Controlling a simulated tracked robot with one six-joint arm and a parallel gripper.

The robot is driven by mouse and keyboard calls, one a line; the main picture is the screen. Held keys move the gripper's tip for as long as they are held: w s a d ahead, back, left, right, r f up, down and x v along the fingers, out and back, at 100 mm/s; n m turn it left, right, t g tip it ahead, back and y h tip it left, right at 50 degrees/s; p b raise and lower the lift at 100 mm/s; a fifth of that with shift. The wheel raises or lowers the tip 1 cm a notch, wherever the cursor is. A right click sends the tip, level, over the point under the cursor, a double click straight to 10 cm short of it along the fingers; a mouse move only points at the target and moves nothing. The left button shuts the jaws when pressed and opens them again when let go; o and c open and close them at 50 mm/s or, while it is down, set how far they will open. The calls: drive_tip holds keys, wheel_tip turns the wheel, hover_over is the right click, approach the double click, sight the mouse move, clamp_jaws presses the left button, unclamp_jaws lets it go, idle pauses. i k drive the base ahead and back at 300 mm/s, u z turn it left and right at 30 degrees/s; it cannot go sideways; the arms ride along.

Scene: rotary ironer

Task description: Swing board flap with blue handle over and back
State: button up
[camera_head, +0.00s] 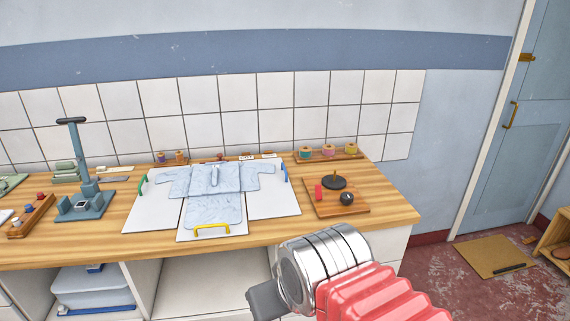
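The white folding board (278,205) lies flat on the wooden counter. Its right flap has a small blue handle (285,172) at the outer edge. The left flap has a green handle (143,186), and the front flap has a yellow handle (212,229). A pale blue shirt (213,208) lies spread on the board, its sleeves reaching over both side flaps. My gripper (266,300) shows only in part at the bottom, in front of the counter and well short of the board. Its fingertips are not clear, and I see nothing held.
A small wooden board (355,208) with a dark disc, a dark ball and a red piece lies right of the flap. A grey-blue press (84,200) stands at the left. A spool tray (328,156) is at the wall. Bare counter lies in front of the board.

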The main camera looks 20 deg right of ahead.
sight(276, 198)
drive_tip(key=u, duration=0.05)
drive_tip(key=i, duration=1)
drive_tip(key=z, duration=0.05)
